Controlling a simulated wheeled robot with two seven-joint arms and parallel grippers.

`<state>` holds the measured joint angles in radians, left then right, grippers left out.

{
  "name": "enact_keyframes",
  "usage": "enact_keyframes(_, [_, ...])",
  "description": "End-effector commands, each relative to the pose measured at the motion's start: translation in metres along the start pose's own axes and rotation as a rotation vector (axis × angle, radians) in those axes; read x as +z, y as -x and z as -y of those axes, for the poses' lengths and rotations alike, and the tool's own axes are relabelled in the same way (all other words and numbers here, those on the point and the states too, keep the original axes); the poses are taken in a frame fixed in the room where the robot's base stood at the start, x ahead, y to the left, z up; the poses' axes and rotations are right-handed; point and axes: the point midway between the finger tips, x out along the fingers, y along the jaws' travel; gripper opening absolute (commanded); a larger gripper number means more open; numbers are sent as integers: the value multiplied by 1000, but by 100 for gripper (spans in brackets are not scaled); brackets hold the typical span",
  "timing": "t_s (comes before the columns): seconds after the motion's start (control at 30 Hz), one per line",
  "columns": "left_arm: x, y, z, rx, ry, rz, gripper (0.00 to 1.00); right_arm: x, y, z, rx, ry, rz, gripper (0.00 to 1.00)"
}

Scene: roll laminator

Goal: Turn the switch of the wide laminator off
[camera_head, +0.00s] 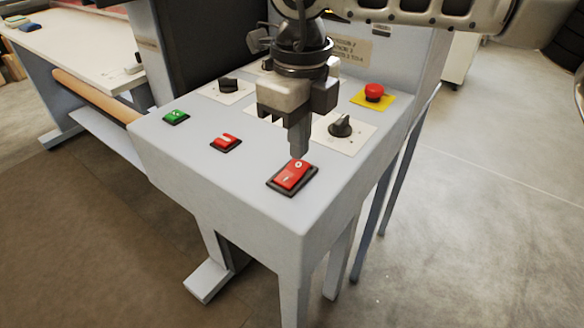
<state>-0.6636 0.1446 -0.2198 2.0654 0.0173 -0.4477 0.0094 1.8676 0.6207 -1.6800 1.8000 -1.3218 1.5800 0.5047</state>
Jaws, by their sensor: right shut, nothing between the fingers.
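The wide laminator's grey control box (240,195) fills the middle of the head view. A large red rocker switch (292,176) in a dark frame sits near its front right corner, with white marks on it. My right gripper (299,150) points down from above, shut and empty. Its fingertips are right at the far edge of the red rocker in the picture; I cannot tell whether they touch it. My left gripper is not in view.
A smaller red button (226,142), a green button (176,117), black knobs (340,127) and a red emergency stop (374,92) on a yellow plate share the panel. A white table (75,45) stands at the left. Open floor lies right.

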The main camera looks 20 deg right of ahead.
Motion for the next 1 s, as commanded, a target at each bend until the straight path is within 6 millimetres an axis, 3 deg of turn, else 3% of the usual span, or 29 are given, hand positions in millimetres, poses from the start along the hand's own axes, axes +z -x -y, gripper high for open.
enact_keyframes(1.0, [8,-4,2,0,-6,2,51,0,-9,0,0,0,0,0])
